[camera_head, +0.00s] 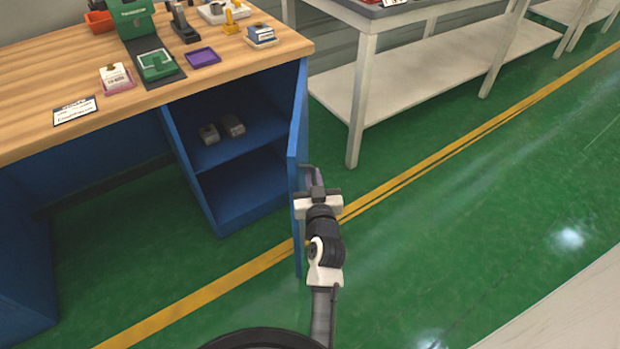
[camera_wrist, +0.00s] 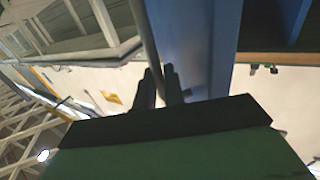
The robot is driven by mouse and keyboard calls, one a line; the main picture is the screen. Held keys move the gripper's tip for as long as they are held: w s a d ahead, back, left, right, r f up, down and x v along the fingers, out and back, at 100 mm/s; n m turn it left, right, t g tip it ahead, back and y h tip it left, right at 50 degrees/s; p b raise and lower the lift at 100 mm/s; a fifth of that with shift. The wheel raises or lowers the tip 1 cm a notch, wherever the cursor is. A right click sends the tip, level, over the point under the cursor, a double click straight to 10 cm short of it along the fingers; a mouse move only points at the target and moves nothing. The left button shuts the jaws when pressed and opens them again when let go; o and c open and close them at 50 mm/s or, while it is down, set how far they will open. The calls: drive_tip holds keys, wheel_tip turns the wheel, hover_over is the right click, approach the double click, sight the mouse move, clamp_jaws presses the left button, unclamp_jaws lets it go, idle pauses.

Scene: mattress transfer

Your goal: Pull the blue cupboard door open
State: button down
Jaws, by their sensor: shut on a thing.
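The blue cupboard door (camera_head: 299,150) stands open at the right front of the workbench, seen nearly edge-on in the head view. Its blue face (camera_wrist: 207,50) also fills the middle of the wrist view. A thin bar handle (camera_head: 309,168) is on the door's outer side; it shows as a grey bar (camera_wrist: 146,40) in the wrist view. My gripper (camera_head: 317,186) is at the handle, with its dark fingers shut on it. The fingertips (camera_wrist: 159,75) are close together in the wrist view. The exact contact is partly hidden.
The cupboard's shelf (camera_head: 250,135) holds two small grey items (camera_head: 220,130). The wooden worktop (camera_head: 60,60) carries several small objects. A white table (camera_head: 357,90) stands right of the door. Green floor (camera_head: 450,210) is clear to the right.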

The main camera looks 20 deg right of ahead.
drive_tip(key=shift+d, duration=0.1)
idle(0.3)
drive_tip(key=c, duration=1.5)
unclamp_jaws()
drive_tip(key=shift+s, duration=0.2)
